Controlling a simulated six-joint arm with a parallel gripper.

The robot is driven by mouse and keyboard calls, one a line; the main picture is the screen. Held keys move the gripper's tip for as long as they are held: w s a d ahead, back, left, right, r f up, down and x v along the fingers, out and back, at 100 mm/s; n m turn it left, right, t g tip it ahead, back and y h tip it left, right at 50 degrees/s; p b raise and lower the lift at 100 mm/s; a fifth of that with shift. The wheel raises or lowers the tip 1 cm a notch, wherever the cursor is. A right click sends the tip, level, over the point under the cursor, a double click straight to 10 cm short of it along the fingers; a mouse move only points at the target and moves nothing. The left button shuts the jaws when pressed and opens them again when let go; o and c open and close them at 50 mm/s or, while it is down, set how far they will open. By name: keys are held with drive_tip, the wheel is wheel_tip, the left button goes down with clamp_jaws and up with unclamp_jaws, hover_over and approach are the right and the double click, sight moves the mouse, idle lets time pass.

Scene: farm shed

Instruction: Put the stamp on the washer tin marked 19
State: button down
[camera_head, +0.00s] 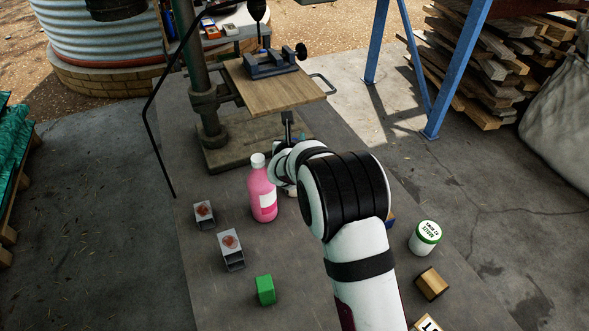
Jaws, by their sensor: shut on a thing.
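My arm reaches from the bottom right to the middle of the bench. My gripper (288,140) is at its far end, just right of and behind the pink bottle, below the drill table. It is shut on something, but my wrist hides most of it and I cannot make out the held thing. I cannot identify the stamp. Two small grey boxes with reddish pictures on top, one farther (204,212) and one nearer (231,245), stand at the left. A white tin with a green rim (425,237) stands right of my arm; its lettering is too small to read surely.
A pink bottle (262,192) stands close to my wrist. A green block (265,290) lies in front. A wooden block (431,283) and a lettered block (427,323) lie at the right. The drill press's wooden table (273,92) overhangs behind. The bench's left front is clear.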

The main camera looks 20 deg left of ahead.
wheel_tip(320, 180, down, 6)
drive_tip(key=shift+f, duration=0.15)
drive_tip(key=c, duration=0.7)
unclamp_jaws()
drive_tip(key=shift+f, duration=0.1)
drive_tip(key=shift+o, duration=0.2)
